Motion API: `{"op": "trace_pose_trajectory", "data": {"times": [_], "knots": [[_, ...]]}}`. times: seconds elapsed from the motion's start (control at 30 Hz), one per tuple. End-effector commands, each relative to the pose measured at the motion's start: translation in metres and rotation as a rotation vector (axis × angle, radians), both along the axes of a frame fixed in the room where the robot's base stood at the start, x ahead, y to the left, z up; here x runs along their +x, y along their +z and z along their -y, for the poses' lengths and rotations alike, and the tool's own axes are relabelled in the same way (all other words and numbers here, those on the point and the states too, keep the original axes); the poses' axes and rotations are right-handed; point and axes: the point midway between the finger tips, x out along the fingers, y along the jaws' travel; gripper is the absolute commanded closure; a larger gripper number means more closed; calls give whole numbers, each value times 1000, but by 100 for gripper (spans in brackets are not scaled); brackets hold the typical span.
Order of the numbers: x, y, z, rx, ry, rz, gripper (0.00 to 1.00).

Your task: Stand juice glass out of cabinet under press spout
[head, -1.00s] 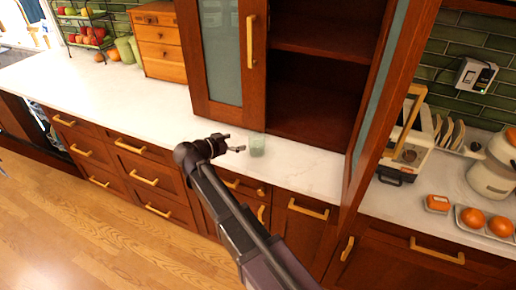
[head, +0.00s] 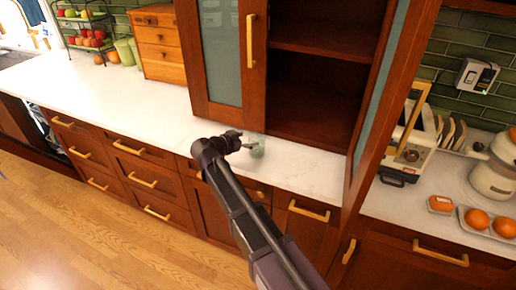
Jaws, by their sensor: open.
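The juice glass (head: 258,149), small, greenish and see-through, stands upright on the white counter in front of the open cabinet (head: 312,95). My gripper (head: 246,142) is open at the left side of the glass, with its fingers level with it. I cannot tell whether the fingers touch the glass or reach around it.
A white juicer-like appliance (head: 493,172), a tray with oranges (head: 487,222) and a small orange-topped box (head: 440,204) are at the right. The counter left of the glass is clear.

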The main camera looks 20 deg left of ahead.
Motion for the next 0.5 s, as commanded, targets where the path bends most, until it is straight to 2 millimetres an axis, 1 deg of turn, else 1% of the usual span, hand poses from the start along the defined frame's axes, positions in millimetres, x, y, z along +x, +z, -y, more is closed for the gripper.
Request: {"op": "trace_pose_trajectory", "data": {"times": [0.03,0.13,0.3,0.5], "knots": [[5,-4,2,0,-1,0,0],[15,-9,8,0,-3,0,0],[30,-14,16,0,-2,0,0],[36,-15,19,0,-1,0,0]]}}
